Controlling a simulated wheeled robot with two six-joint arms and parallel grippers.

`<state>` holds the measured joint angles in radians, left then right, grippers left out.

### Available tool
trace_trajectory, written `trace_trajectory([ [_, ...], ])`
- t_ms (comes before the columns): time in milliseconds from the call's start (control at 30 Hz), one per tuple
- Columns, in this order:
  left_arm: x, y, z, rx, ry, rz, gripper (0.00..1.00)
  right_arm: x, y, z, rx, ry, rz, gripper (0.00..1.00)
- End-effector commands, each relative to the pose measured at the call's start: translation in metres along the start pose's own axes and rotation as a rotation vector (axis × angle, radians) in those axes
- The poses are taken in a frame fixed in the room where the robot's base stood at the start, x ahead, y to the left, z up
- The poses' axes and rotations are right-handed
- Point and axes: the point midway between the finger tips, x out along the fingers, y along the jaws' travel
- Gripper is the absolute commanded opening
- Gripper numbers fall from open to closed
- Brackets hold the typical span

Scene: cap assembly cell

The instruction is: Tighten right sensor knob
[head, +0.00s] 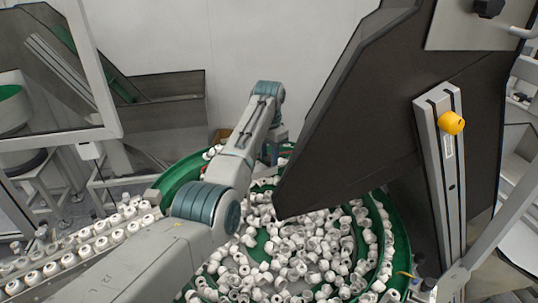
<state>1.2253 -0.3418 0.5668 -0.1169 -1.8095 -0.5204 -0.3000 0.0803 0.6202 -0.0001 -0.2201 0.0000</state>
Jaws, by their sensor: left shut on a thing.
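My left arm reaches from the lower left over the bowl feeder. Its gripper (276,152) points down at the bowl's far rim, just left of the dark panel's lower corner. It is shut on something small. The gripped thing is hidden behind the gripper and wrist, so I cannot make out a sensor knob there. I cannot tell how far any knob is turned. My right gripper is not in view.
The green bowl feeder (399,240) holds many loose white caps. A large dark panel (350,130) overhangs it on the right. A yellow knob (451,123) sits on a grey rail (452,195). A conveyor track (78,250) with caps runs at the left.

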Motion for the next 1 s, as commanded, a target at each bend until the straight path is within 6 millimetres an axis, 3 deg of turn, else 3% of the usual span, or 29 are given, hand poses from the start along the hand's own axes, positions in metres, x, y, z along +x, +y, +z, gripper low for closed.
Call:
trace_trajectory([
  [500,-0.0014,-0.0004,-0.0002,0.423,0.001,-0.002,0.11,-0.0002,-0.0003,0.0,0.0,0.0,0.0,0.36],
  [1000,-0.0018,-0.0007,-0.0003,0.571,0.002,-0.003,0.11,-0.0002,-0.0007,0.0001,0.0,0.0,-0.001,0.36],
])
